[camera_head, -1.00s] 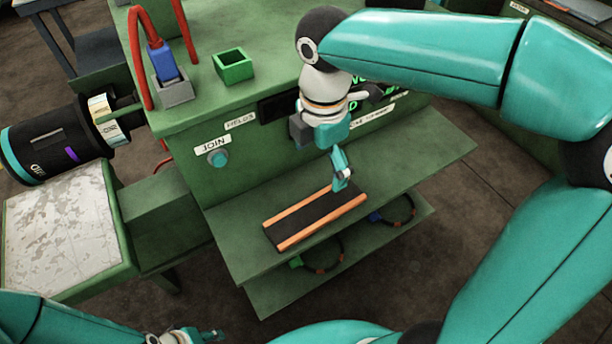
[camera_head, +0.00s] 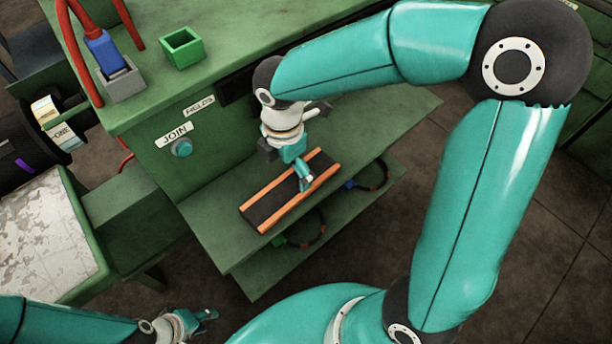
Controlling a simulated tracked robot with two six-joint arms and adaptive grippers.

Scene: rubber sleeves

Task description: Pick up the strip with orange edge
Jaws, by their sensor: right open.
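The strip with orange edges (camera_head: 268,205) is dark in the middle with an orange band along each long side. It lies flat on the green shelf at the front of the machine. My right gripper (camera_head: 306,184) is over the strip's right half, pointing down, with its fingertips close to the near orange edge. It is open; whether it touches the strip I cannot tell. My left gripper (camera_head: 209,315) is low at the bottom left, away from the shelf, and its finger opening is too small to tell.
The green shelf (camera_head: 385,135) has free room to the right of the strip. A lower shelf (camera_head: 255,285) holds dark rings with orange parts. A green open box (camera_head: 182,48) and a grey holder with a blue part (camera_head: 105,55) stand on the machine top. A teal button (camera_head: 181,148) is on the front.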

